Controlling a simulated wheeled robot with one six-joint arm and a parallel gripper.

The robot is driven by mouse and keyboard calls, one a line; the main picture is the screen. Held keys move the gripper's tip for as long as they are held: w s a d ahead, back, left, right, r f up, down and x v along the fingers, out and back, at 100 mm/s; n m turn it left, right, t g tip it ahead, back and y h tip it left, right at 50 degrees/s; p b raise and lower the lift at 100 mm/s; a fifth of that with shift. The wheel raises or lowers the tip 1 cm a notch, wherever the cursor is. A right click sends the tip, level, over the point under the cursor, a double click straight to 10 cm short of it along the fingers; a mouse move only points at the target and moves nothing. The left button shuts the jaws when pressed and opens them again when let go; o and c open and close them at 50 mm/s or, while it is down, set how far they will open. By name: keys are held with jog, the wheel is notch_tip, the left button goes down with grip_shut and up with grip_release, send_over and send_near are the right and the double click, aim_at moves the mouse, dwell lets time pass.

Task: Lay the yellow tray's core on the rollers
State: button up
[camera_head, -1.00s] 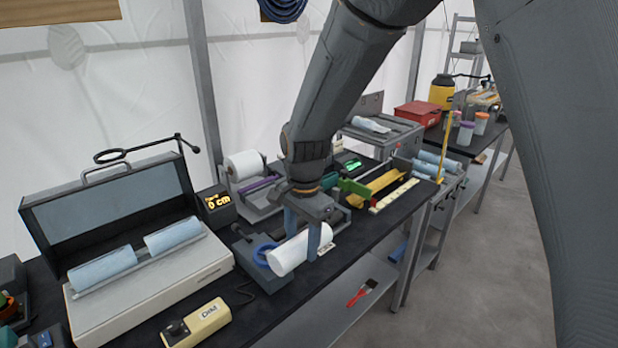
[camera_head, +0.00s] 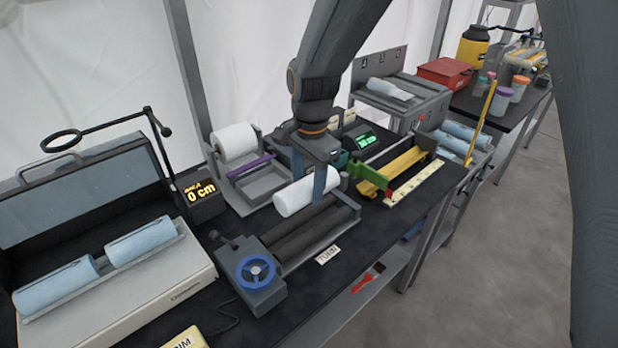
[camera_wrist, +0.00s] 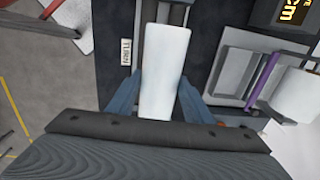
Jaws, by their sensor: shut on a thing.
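My gripper (camera_head: 321,178) is shut on a white cylindrical core (camera_head: 296,196), with one blue-grey finger on each side of it. In the wrist view the core (camera_wrist: 164,75) lies lengthwise between the fingers and hides most of what is under it. The dark rollers (camera_head: 305,232) sit in a frame with a blue handwheel (camera_head: 256,270) at the near end. The core appears above the rollers' far side; I cannot tell whether it touches them. The yellow tray (camera_head: 400,165), with a green piece at its near end, stands to the right and looks empty.
A holder with a white roll (camera_head: 235,142) and a grey bin with a purple bar stand behind left. The open case (camera_head: 120,275) with two pale blue rolls is at the left. A cream ruler strip (camera_head: 412,184) lies by the table's front edge. A TURN label (camera_head: 327,254) fronts the rollers.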

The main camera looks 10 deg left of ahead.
jog(key=shift+s+a+p, duration=0.1)
jog(key=shift+p, duration=0.25)
jog(key=shift+f+b, duration=1.85)
jog(key=shift+f, duration=2.35)
jog(key=shift+f, duration=0.3)
jog(key=o, duration=1.5)
jog(key=shift+c, duration=0.2)
jog(key=shift+s+d+r+b, duration=0.1)
jog(key=shift+r+b, duration=0.5)
jog(key=shift+r, duration=1.35)
jog(key=shift+s+d+r+b, duration=0.1)
jog(key=shift+r+b, duration=0.45)
jog(key=shift+r, duration=1.4)
jog(key=shift+d, duration=0.1)
